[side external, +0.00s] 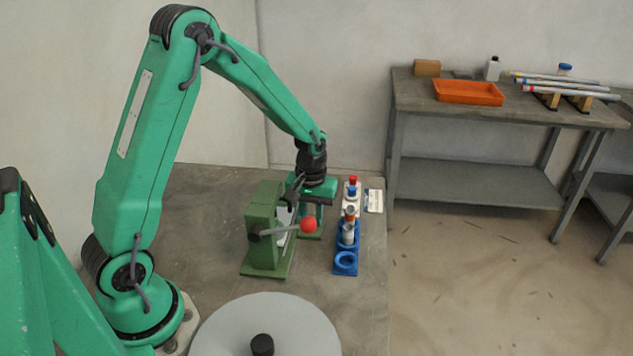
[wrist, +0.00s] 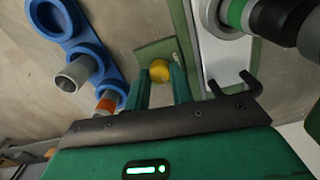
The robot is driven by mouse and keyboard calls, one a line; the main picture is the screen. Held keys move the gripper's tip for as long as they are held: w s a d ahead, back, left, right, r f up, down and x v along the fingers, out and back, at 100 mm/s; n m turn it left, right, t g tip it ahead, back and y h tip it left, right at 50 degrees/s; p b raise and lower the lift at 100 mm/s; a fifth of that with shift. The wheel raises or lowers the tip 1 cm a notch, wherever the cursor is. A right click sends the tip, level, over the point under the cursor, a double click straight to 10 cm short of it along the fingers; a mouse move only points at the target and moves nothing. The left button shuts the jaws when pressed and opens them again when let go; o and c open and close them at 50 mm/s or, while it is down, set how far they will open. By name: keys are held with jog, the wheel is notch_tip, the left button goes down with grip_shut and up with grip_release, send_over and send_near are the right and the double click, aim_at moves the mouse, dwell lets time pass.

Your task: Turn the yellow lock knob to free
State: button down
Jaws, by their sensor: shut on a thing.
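The yellow lock knob (wrist: 159,71) shows in the wrist view as a small round knob in front of a green plate (wrist: 165,48). My gripper (wrist: 161,80) has one finger on each side of the knob and is shut on it. The knob's turn position cannot be read from this view. In the side view my gripper (side external: 313,208) points down behind the green jig (side external: 264,225), and the knob is hidden there.
The jig's lever with a red ball (side external: 308,225) sticks out close to my gripper. A blue rack (side external: 345,263) with several cylindrical parts stands just right. A grey disc (side external: 265,328) lies in front. A bench (side external: 500,105) with an orange tray (side external: 468,92) is at the back right.

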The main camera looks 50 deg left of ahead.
jog(key=shift+m, duration=0.8)
jog(key=c, duration=1.2)
grip_release()
jog(key=shift+r, duration=3.95)
